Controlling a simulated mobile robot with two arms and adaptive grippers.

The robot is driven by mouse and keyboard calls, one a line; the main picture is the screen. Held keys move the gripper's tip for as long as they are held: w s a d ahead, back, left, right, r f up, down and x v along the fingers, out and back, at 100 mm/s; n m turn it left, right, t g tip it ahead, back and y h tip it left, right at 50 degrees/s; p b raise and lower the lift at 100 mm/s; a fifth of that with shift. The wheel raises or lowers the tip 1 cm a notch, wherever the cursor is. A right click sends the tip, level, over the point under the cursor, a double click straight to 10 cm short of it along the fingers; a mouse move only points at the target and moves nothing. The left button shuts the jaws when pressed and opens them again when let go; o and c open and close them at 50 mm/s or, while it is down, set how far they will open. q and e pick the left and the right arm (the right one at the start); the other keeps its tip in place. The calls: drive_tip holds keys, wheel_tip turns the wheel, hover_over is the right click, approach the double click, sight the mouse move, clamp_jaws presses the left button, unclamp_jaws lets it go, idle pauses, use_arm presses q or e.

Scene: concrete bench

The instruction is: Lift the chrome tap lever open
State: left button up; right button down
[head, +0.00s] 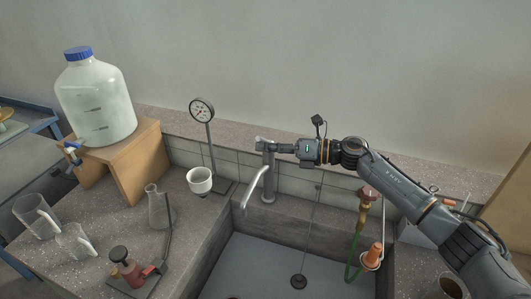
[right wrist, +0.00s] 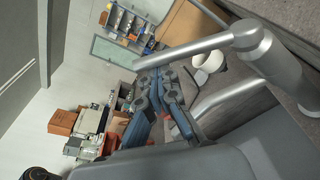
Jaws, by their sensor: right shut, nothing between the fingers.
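The chrome tap (head: 268,178) stands at the back edge of the sink, its spout slanting down to the front left. My right gripper (head: 262,146) is at the top of the tap and hides much of the lever there. In the right wrist view, the chrome lever (right wrist: 190,50) runs from the top of the tap column (right wrist: 268,62) to the left. The fingers of my right gripper (right wrist: 158,82) are shut and empty, their tips close by the lever's free end. I cannot tell whether they touch it. My left gripper is not in view.
The grey sink (head: 245,270) lies below the tap. A flask (head: 158,207) and beakers (head: 75,241) are farther left. A red-topped fitting with a green hose (head: 366,205) is to the right.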

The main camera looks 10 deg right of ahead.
drive_tip(key=shift+w+d+r+m, duration=0.15)
drive_tip(key=shift+w+r+m, duration=0.2)
drive_tip(key=shift+m, duration=0.25)
drive_tip(key=shift+r, duration=0.15)
drive_tip(key=shift+d, duration=0.15)
drive_tip(key=f+v, duration=0.1)
drive_tip(key=v, duration=1)
drive_tip(key=shift+s+d+r, duration=0.2)
drive_tip(key=shift+d+r, duration=0.15)
drive_tip(key=shift+d, duration=0.05)
